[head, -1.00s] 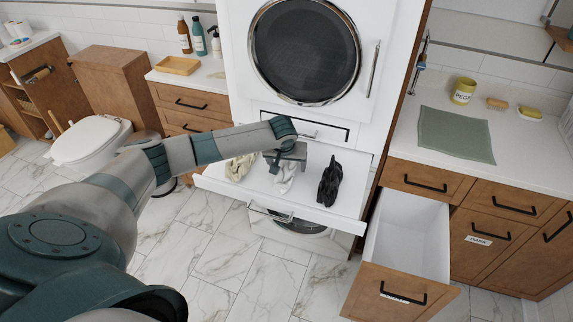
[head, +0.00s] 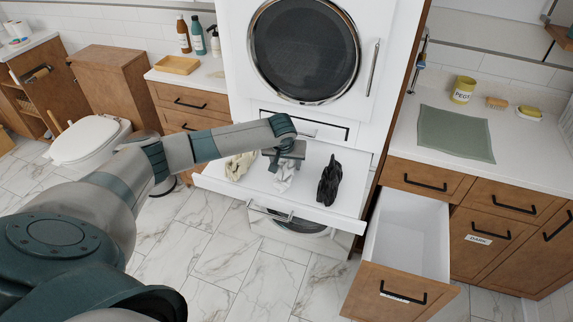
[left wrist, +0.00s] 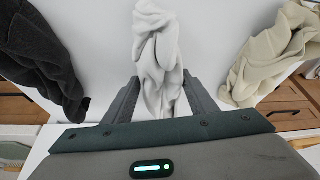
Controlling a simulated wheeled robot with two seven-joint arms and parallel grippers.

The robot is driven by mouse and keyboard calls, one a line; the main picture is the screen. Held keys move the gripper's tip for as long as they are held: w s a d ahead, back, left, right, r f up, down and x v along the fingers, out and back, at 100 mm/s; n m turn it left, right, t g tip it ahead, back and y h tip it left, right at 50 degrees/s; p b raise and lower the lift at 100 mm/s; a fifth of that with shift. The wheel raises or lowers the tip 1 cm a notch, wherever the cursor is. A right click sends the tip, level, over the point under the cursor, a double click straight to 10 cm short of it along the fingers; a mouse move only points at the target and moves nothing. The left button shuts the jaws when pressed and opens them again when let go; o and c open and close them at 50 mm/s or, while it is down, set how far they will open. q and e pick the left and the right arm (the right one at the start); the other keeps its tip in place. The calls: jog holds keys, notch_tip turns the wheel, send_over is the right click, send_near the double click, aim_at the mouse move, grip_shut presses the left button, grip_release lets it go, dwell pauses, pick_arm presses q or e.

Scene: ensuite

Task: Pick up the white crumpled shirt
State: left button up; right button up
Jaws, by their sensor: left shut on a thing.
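The white crumpled shirt (head: 284,178) is on the white pull-out shelf (head: 312,205) below the dryer, between a cream cloth and a black one. In the left wrist view the shirt (left wrist: 157,50) runs up from between the fingers of my left gripper (left wrist: 160,92). My left gripper (head: 280,166) is low at the shelf, its fingers on either side of the shirt and shut on it. The gripper partly hides the shirt in the head view. My right gripper is not in view.
The cream cloth (head: 240,165) lies left of the shirt and the black cloth (head: 329,181) right of it. An open, empty drawer (head: 408,238) stands out at the right. The dryer door (head: 304,50) is above the shelf.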

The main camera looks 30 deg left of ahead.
pick_arm(q)
jog(key=shift+w+r, duration=0.1)
jog(key=shift+r, duration=0.25)
jog(key=r+b, duration=0.1)
jog(key=r, duration=0.1)
jog(key=d+r+b, duration=0.1)
jog(key=shift+r, duration=0.4)
jog(key=d+r+b, duration=0.3)
jog(key=d+r, duration=0.3)
jog(key=d, duration=0.4)
jog(key=shift+s+d+r, duration=0.3)
jog(key=shift+d+r, duration=0.05)
